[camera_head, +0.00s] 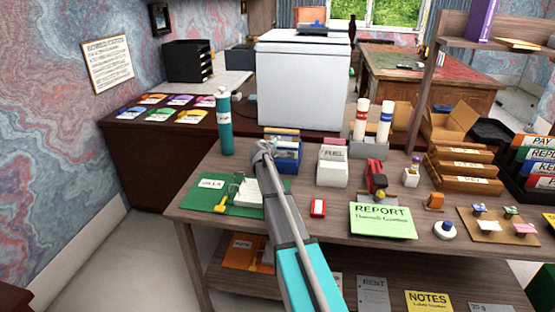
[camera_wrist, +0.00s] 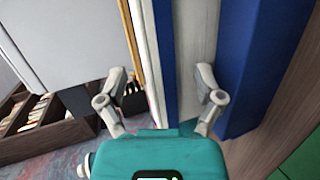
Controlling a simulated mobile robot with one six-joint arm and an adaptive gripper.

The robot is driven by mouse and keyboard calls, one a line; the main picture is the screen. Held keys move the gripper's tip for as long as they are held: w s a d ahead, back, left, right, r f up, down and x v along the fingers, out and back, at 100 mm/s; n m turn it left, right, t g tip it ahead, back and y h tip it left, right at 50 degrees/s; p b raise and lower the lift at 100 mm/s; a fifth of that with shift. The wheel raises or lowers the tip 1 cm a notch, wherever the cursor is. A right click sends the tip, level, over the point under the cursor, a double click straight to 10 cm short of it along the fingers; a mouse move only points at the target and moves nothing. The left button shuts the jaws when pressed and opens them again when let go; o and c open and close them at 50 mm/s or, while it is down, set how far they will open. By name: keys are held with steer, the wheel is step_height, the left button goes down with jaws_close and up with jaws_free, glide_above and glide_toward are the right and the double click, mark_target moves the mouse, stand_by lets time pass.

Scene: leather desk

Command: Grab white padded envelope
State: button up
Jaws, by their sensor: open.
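My gripper (camera_head: 264,148) is at the blue holder (camera_head: 287,163), near the left part of the long desk. It also shows in the wrist view (camera_wrist: 160,86), with its two fingers spread apart and nothing visibly clamped. In that view a pale grey-white flat surface (camera_wrist: 195,40) stands between a narrow blue strip and a wide blue wall (camera_wrist: 255,60), ahead of the right finger. I cannot tell for sure whether this pale surface is the white padded envelope. In the head view my gripper and arm hide part of the holder and its contents.
A teal bottle (camera_head: 224,125) stands left of my gripper. A white file box (camera_head: 332,165) stands to its right. A green folder (camera_head: 235,193) lies in front on the left, and a red-and-white item (camera_head: 318,208) lies right of my arm. A green report (camera_head: 382,220) lies farther right.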

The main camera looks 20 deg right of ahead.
steer(key=shift+w+d, duration=0.1)
steer(key=shift+w, duration=0.05)
stand_by(0.4)
steer(key=shift+r, duration=0.1)
jaws_close()
stand_by(0.4)
